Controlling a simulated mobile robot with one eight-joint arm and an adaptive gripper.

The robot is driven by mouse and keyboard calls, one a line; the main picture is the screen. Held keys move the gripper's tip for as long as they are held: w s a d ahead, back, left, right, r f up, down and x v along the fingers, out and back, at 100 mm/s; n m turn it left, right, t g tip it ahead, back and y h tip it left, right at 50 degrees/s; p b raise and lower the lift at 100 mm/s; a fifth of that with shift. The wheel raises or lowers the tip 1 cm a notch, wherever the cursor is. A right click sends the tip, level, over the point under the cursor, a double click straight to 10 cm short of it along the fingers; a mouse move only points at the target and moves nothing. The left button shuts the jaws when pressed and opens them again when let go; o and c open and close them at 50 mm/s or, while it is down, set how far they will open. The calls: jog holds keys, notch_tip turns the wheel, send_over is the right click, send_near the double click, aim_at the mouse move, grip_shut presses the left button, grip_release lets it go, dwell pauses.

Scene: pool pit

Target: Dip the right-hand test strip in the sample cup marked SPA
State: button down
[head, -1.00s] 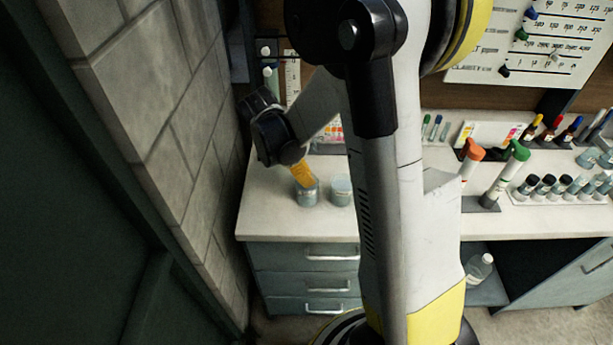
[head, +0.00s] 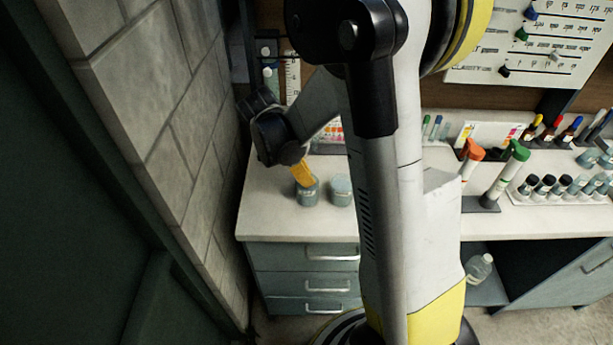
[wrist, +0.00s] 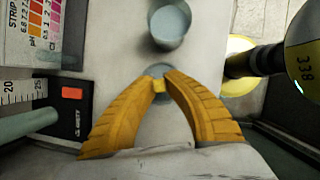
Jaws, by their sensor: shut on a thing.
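My gripper (head: 302,173) has orange fingers, and their tips meet just over the mouth of a sample cup (head: 308,194) at the left of the bench. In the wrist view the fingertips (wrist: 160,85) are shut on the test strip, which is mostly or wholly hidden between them. That cup's rim (wrist: 159,69) shows just beyond the tips. A second sample cup (head: 341,190) stands to its right; it also shows in the wrist view (wrist: 170,27), with pale liquid. I cannot read either cup's marking, nor tell whether the strip touches liquid.
A block wall (head: 170,120) runs close on the left of my gripper. In the wrist view a colour chart (wrist: 50,25) and a dark device with a red button (wrist: 72,93) lie at left. Bottles (head: 550,185) and two pens or testers in stands occupy the bench's right.

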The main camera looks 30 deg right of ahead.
jog(key=shift+r+p, duration=3.55)
jog(key=shift+r, duration=1.6)
